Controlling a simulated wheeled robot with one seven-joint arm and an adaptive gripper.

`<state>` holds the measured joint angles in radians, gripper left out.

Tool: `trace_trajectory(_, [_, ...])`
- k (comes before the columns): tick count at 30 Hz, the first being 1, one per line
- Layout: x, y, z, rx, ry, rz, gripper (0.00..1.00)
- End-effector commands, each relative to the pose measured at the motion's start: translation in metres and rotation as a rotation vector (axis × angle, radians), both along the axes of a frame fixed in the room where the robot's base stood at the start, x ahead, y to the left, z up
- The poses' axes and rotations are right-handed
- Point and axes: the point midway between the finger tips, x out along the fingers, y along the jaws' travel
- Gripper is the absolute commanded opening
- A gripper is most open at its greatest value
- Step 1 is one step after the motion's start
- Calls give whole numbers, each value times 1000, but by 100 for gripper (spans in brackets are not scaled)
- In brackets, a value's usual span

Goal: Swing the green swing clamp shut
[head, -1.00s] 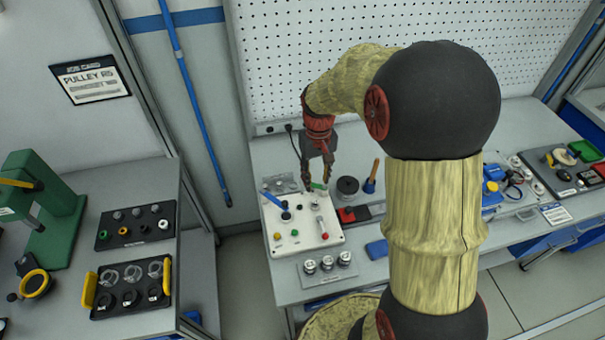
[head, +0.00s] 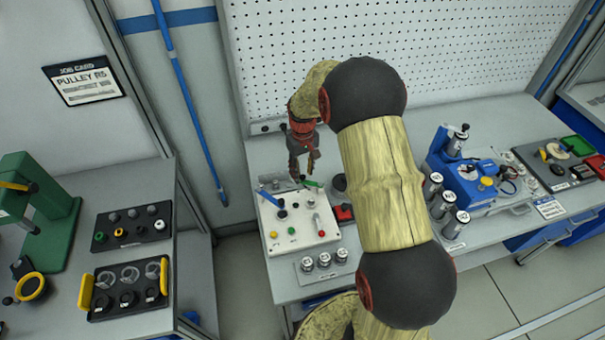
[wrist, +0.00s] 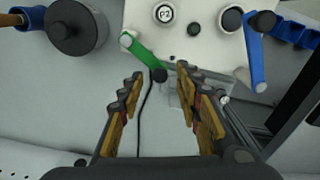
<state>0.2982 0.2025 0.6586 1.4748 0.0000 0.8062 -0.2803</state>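The green swing clamp (head: 313,184) is at the back edge of the white fixture plate (head: 325,229). In the wrist view, the green arm (wrist: 143,52) slants from a pale pivot at its upper left to a black knob (wrist: 158,75). The arm points off the plate's edge. My gripper (head: 303,177) is above the back of the plate. In the wrist view, my gripper (wrist: 160,84) is open and empty, with the knob between the lines of its fingers, near the tips. I cannot tell whether it touches the clamp.
A blue swing clamp (wrist: 257,55) is on the plate's other side. A dark round pot (wrist: 76,26) stands beside the plate. Several metal cylinders (head: 324,260) stand in front. A pegboard (head: 300,60) rises behind the bench. A black cable runs by my fingers.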

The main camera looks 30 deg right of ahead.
Motion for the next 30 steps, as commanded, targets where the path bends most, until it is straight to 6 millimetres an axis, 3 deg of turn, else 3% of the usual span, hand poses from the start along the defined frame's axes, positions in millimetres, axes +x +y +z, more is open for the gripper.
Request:
trace_trajectory(12, [0, 0, -9, 0, -1, 0, 34])
trace_trajectory(30, [0, 0, -9, 0, -1, 0, 0])
